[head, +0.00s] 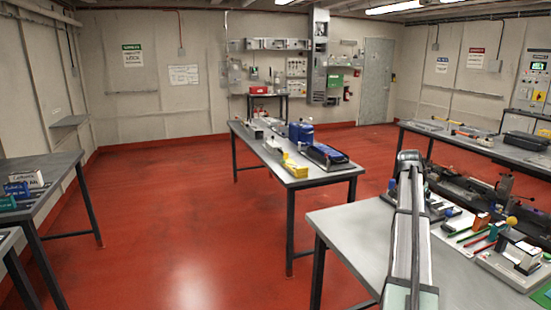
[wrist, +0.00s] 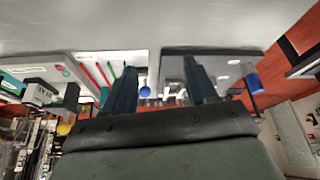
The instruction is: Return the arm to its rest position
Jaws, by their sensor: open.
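My gripper (wrist: 160,78) shows in the wrist view with two dark fingers spread apart. No object is held between them; benches and small items show beyond. The wrist picture looks upside down, with a grey tabletop (wrist: 150,25) across its top. In the head view my arm rises from the bottom edge in front of the right-hand bench (head: 350,238). My gripper cannot be made out in the head view.
The near right bench carries a white device (head: 518,252), coloured pens (head: 474,236) and other tools. A middle table (head: 262,160) holds a yellow item (head: 295,168), a blue item (head: 301,132) and a dark case (head: 324,155). Red floor (head: 180,220) lies open left of it.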

